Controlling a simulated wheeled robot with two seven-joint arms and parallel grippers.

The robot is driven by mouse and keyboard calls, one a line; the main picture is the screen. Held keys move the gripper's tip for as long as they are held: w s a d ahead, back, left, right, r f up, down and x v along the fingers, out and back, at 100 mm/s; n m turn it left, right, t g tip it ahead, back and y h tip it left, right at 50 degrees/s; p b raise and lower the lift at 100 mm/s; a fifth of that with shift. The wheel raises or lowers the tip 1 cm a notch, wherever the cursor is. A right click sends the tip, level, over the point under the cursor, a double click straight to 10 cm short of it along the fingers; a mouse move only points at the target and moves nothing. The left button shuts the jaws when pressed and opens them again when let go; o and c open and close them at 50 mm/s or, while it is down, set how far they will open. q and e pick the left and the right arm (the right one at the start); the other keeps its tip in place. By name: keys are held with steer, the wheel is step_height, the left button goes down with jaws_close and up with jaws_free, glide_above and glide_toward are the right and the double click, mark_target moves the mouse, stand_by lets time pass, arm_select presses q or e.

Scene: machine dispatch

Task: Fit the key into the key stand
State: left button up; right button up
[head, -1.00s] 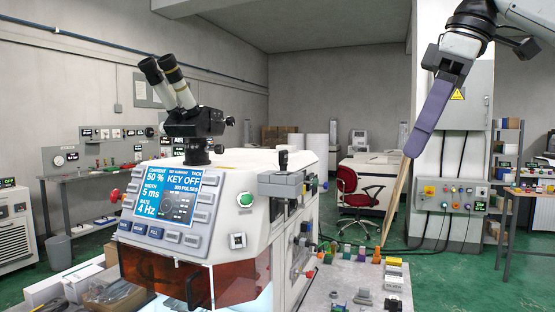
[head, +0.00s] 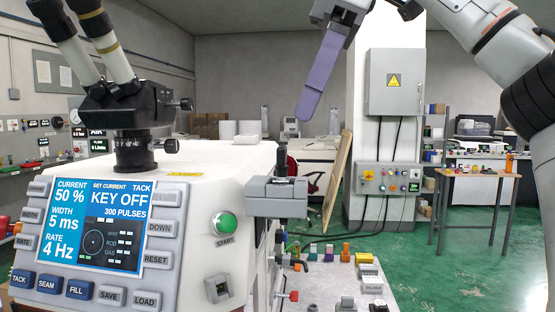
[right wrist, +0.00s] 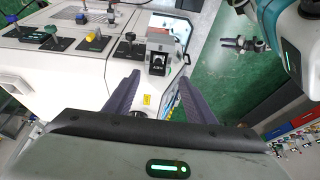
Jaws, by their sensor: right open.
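My right gripper (head: 308,112) hangs in the air above and behind the right side of the white machine (head: 190,215) in the head view. Its purple fingers are apart and empty in the right wrist view (right wrist: 161,80). A grey fixture with a dark upright post (head: 277,195) is on the machine's right side, below the gripper. A small square switch (head: 217,288) is on the machine's front, and the screen (head: 104,227) reads KEY OFF. I cannot make out which small part is the key or the key stand. My left gripper is not in view.
Microscope eyepieces (head: 80,40) rise at the left. Several small coloured parts stand on a bench (head: 330,285) right of the machine. A leaning board (head: 338,180), a grey cabinet (head: 394,82) and a wooden table (head: 470,174) stand behind, with open green floor between.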

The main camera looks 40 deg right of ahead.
mark_target(283, 146)
steer(key=x, duration=0.3)
steer(key=shift+w+d, duration=0.1)
steer(key=shift+w, duration=0.05)
steer(key=shift+w+f, duration=0.15)
steer(key=shift+f, duration=0.15)
steer(key=w+f, duration=0.1)
steer(key=a+f, duration=0.1)
steer(key=f, duration=0.1)
steer(key=shift+w+a+f, duration=0.1)
steer(key=shift+w+a, duration=0.15)
steer(key=shift+w, duration=0.15)
steer(key=shift+w+a+f, duration=0.1)
steer(key=shift+w+f, duration=0.05)
steer(key=shift+f, duration=0.3)
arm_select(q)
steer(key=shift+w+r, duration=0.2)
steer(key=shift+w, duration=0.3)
arm_select(e)
steer(key=c, duration=1.1)
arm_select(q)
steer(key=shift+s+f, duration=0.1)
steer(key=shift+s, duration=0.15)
